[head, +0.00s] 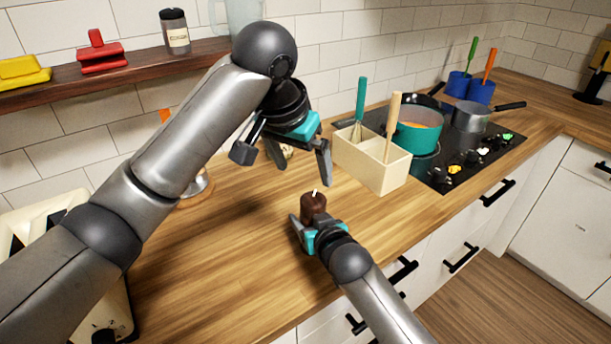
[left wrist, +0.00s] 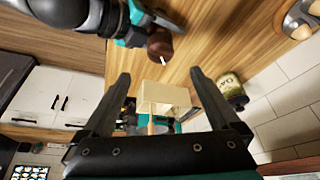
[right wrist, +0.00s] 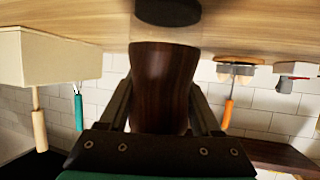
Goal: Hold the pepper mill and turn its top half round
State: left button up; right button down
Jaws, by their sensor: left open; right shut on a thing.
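The pepper mill (head: 313,203) is dark brown with a small pale tip on top and stands about upright over the counter. My right gripper (head: 318,224) is shut around its body; the right wrist view shows the brown body (right wrist: 163,80) between the fingers. A dark round patch lies on the counter beneath it. My left gripper (head: 285,165) is open and empty, above and to the left of the mill. In the left wrist view the mill (left wrist: 159,42) lies beyond the open fingers, not between them. The mill's lower part is hidden by my right gripper in the head view.
A cream utensil box (head: 372,166) stands right of my left gripper, with utensils upright in it. Behind it are the hob with a teal pot (head: 418,138) and a grey pan (head: 471,117). A shelf (head: 125,68) runs along the wall.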

aim_at(314, 198)
pick_arm(q)
jog(key=d+m+y, duration=0.3)
jog(key=d+m, duration=0.1)
jog(key=m, duration=1.7)
jog(key=w+f+m, duration=0.1)
jog(key=f, duration=0.2)
jog(key=w+a+f+m, duration=0.1)
jog(key=f+m, duration=0.1)
jog(key=f, duration=0.2)
jog(key=w+a+f+m, duration=0.1)
jog(key=w+f, duration=0.1)
jog(key=f, duration=0.2)
jog(key=shift+y, duration=0.4)
